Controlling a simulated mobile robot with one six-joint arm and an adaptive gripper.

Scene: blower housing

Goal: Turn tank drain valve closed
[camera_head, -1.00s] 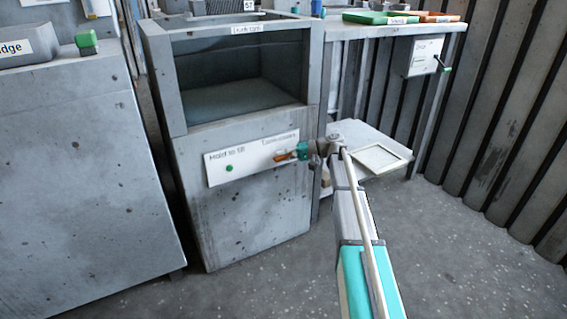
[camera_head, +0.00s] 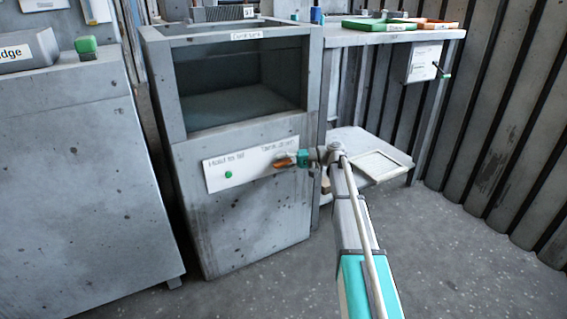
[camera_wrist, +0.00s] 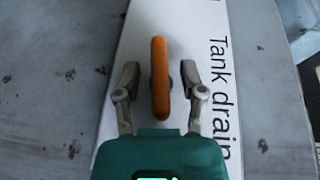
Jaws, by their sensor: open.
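The tank drain valve shows as an orange lever handle (camera_wrist: 160,80) on a white panel labelled "Tank drain" in the wrist view. There the handle lies along the picture's vertical. My gripper (camera_wrist: 158,82) is open, with one finger on each side of the handle and a visible gap on both sides. In the head view the orange handle (camera_head: 284,162) is at the right end of the white panel (camera_head: 243,167) on the tank's front. My gripper (camera_head: 301,158) is close in front of it from the right and partly hides the valve.
A green button (camera_head: 228,174) is on the same panel's left. The open grey tank (camera_head: 245,245) stands between a grey cabinet (camera_head: 80,200) at left and a workbench (camera_head: 385,32) at right. A low shelf with a pale frame (camera_head: 381,165) is behind my arm. Floor in front is clear.

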